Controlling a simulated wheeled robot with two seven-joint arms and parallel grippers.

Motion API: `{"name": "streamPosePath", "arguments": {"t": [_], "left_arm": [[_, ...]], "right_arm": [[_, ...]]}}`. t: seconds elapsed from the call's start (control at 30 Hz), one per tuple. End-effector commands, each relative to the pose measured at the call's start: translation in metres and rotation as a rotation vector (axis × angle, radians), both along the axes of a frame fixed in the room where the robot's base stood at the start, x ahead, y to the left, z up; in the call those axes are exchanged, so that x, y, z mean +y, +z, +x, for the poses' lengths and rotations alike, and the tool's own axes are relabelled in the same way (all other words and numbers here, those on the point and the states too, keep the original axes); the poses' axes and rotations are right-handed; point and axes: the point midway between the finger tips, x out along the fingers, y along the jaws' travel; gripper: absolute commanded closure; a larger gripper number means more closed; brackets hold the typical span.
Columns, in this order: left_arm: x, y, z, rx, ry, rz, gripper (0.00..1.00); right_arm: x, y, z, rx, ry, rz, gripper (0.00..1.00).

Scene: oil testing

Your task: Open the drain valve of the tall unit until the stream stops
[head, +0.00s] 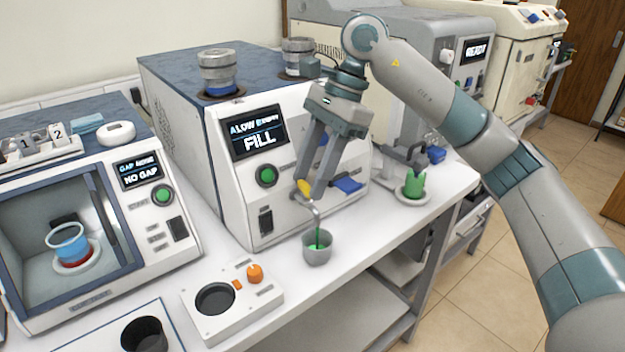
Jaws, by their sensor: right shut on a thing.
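The tall unit (219,149) is white-fronted with a dark blue top, and its screen reads "FILL". Its drain valve has a yellow handle (303,186) and a bent metal spout (314,208) low on the front. A thin green stream (317,230) runs from the spout into a grey cup (317,254) on the bench, with green liquid inside. My right gripper (308,188) reaches down from above and is shut on the yellow handle. Its fingers hide part of the valve. My left gripper is not in view.
A small panel with an orange knob (254,273) lies in front. A green container (413,184) stands on a round plate right of the valve. The bench (392,240) is bare near the cup's right.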

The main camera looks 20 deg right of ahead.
Motion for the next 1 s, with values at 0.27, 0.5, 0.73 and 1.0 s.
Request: {"name": "streamPosePath", "arguments": {"t": [0.27,0.5,0.73,1.0], "left_arm": [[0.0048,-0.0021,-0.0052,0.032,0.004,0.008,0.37],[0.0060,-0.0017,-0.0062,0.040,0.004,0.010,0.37],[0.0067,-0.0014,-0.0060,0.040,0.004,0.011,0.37],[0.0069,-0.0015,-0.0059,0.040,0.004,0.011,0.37]], "right_arm": [[0.0006,0.0009,0.0022,-0.003,0.138,0.002,0.83],[0.0001,0.0012,0.0026,-0.002,0.175,0.001,0.83],[0.0000,0.0013,0.0025,-0.003,0.177,0.000,0.83],[0.0003,0.0011,0.0030,-0.005,0.176,0.000,0.42]]}}
